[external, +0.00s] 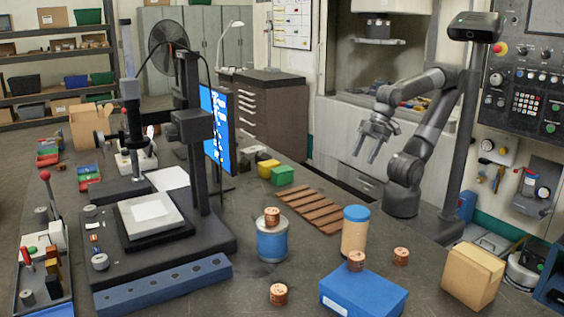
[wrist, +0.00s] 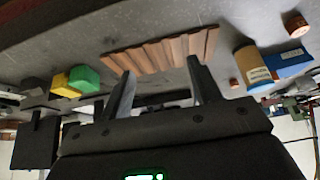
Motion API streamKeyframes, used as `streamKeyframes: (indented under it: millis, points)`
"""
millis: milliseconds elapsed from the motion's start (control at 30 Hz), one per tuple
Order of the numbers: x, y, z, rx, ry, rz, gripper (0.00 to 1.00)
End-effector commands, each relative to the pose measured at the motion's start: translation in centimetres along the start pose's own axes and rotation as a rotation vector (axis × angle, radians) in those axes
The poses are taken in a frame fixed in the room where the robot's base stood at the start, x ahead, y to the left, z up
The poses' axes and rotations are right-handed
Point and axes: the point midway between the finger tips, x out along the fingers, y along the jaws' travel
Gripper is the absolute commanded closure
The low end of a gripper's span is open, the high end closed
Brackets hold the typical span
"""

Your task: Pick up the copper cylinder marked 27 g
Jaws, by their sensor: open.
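Several copper cylinders show in the external view. One (external: 272,215) stands on a blue tin, one (external: 278,294) on the bench near the front edge, one (external: 356,261) on a blue box, and one (external: 401,256) on the bench to the right. Their markings are too small to read, so I cannot tell which is 27 g. My gripper (external: 366,154) is open and empty, raised above the far side of the bench, well apart from all of them. In the wrist view my gripper (wrist: 160,68) points toward a slatted wooden rack, with copper cylinders (wrist: 295,24) at the right.
The wooden rack (external: 309,211) lies mid-bench, with green (external: 282,175) and yellow (external: 267,168) blocks behind it. The blue tin (external: 272,242), blue box (external: 363,293), blue-lidded tan canister (external: 355,235) and cardboard box (external: 472,275) stand around the cylinders. A black stand (external: 190,130) rises at left.

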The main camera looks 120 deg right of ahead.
Motion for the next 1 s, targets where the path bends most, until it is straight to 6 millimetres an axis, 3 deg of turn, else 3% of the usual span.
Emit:
streamKeyframes:
  millis: [400,533,667,1000]
  points:
    - [0.0,0.0,-0.1,0.0,0.0,0.0,0.39]
    - [-0.2,-0.3,-1.5,-0.007,-0.004,-0.004,0.39]
    - [-0.4,-0.9,-5.2,-0.021,-0.012,-0.012,0.39]
    - [1.1,-4.5,-17.4,-0.069,-0.036,-0.037,0.39]
